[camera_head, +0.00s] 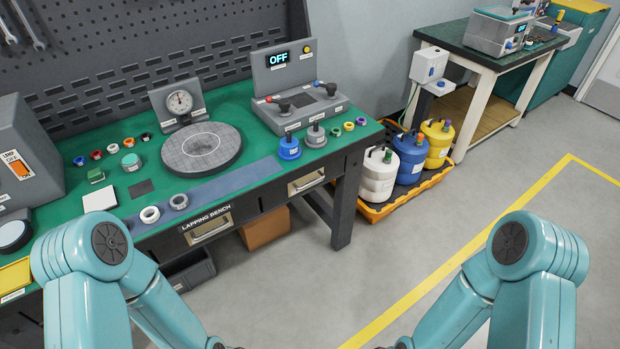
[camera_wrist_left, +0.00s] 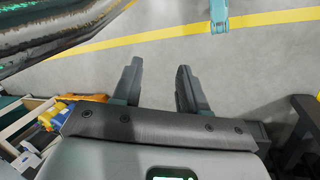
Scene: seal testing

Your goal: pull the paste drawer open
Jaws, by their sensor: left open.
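The lapping bench (camera_head: 262,187) has two drawer fronts with metal handles. One drawer (camera_head: 207,229) is near the middle, just under the bench label. The other drawer (camera_head: 306,183) is near the right end. Both look shut, and their small labels are too small to read, so I cannot tell which is the paste drawer. In the left wrist view my left gripper (camera_wrist_left: 160,68) is open, with nothing between its fingers and grey floor behind them. In the head view my arms are in the foreground, and neither gripper's fingertips can be made out.
Small jars, rings and a round grey plate (camera_head: 201,147) sit on the green benchtop. A dark bin (camera_head: 190,271) and a cardboard box (camera_head: 265,228) are under the bench. Jugs stand in an orange tray (camera_head: 376,212) to the right. Floor before the bench is clear.

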